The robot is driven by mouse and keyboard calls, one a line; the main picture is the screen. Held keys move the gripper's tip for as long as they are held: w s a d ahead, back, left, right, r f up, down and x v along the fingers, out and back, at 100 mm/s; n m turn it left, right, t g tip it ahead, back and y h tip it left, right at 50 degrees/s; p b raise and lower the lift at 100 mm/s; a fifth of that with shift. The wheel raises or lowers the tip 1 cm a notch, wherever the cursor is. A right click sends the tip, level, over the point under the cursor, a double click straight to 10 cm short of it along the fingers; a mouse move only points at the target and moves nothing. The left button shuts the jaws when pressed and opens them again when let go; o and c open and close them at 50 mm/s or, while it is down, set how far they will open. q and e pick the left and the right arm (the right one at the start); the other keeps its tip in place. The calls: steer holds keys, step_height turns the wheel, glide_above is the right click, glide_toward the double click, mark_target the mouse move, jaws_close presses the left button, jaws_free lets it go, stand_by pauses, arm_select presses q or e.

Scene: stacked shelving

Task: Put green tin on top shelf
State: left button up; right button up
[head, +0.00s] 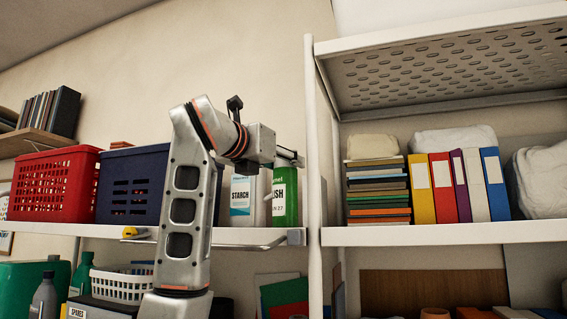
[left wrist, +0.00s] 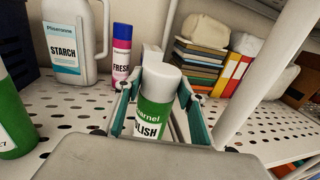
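The green tin (left wrist: 152,118) has a white cap and a white label ending in "LISH". In the left wrist view it stands upright on the perforated white shelf, between the teal fingers of my left gripper (left wrist: 162,100). Strips of shelf show between tin and fingers, so the gripper looks open around it. In the head view the tin (head: 285,203) shows below my left gripper (head: 291,157), its top hidden. The top shelf (head: 450,65) is at the upper right, seen from below with its holes. My right gripper is not in view.
A white STARCH jug (left wrist: 72,38) and a FRESH spray can (left wrist: 122,50) stand behind the tin. Another green container (left wrist: 12,130) is at the left. A white post (head: 314,150) rises right of the tin, with stacked books (head: 378,190) beyond. Baskets (head: 52,185) stand left.

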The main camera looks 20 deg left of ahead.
arm_select(q)
steer(key=shift+o, duration=0.8)
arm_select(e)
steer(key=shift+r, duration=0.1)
arm_select(q)
steer(key=shift+r, duration=0.1)
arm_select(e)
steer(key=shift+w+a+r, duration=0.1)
arm_select(q)
steer(key=b+v, duration=0.4)
steer(key=v, duration=0.8)
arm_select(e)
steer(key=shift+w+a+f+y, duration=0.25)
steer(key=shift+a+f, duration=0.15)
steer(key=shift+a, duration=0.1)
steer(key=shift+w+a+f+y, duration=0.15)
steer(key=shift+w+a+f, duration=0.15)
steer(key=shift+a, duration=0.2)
arm_select(q)
steer(key=shift+r, duration=0.1)
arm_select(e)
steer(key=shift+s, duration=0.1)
